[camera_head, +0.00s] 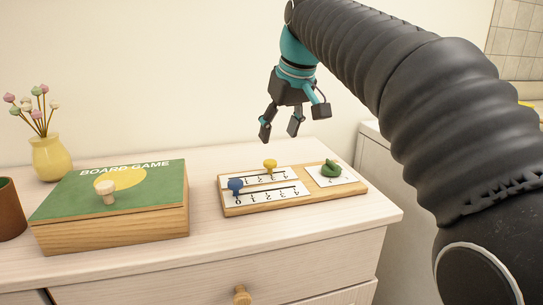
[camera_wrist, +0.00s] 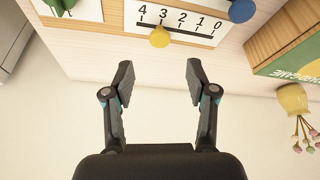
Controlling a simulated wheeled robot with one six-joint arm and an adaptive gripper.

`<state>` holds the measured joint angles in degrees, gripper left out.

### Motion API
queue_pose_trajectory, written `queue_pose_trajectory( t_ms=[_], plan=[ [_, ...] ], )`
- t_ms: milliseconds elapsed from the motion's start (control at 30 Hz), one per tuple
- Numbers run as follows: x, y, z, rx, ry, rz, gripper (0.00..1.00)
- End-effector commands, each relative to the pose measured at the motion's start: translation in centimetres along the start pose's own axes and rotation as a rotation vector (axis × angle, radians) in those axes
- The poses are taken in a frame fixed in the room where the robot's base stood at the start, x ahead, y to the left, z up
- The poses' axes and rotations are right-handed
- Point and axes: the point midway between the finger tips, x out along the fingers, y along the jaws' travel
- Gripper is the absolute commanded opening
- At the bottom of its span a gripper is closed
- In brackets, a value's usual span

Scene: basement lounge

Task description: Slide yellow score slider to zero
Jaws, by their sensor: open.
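The yellow score slider (camera_head: 270,163) is a small round knob on the back track of the wooden score board (camera_head: 262,208). In the wrist view the yellow slider (camera_wrist: 159,37) stands beside the 3 on a scale marked 4 to 0. The 0 end is to the right there, and to the left in the head view. My gripper (camera_head: 280,131) is open and empty, above and behind the board. In the wrist view the yellow slider lies between and beyond the fingertips of my gripper (camera_wrist: 160,75), apart from them.
A blue slider (camera_head: 235,185) stands at the 0 end of the front track. A green knob (camera_head: 331,169) sits on the board's right panel. A board game box (camera_head: 110,220) with a pale knob is to the left, near a yellow vase (camera_head: 52,158). The wall is close behind.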

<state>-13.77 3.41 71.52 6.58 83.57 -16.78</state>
Motion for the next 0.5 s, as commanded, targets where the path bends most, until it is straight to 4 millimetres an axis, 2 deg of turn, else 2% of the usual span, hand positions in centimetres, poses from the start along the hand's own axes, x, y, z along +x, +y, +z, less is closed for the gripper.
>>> queue_pose_trajectory(
  t_ms=[200, 500],
  plan=[
    [4.2, 0.0, 0.1, 0.0, -0.001, 0.0, 0.57],
    [7.4, 0.0, 0.0, 0.0, 0.0, 0.0, 0.57]
  ],
)
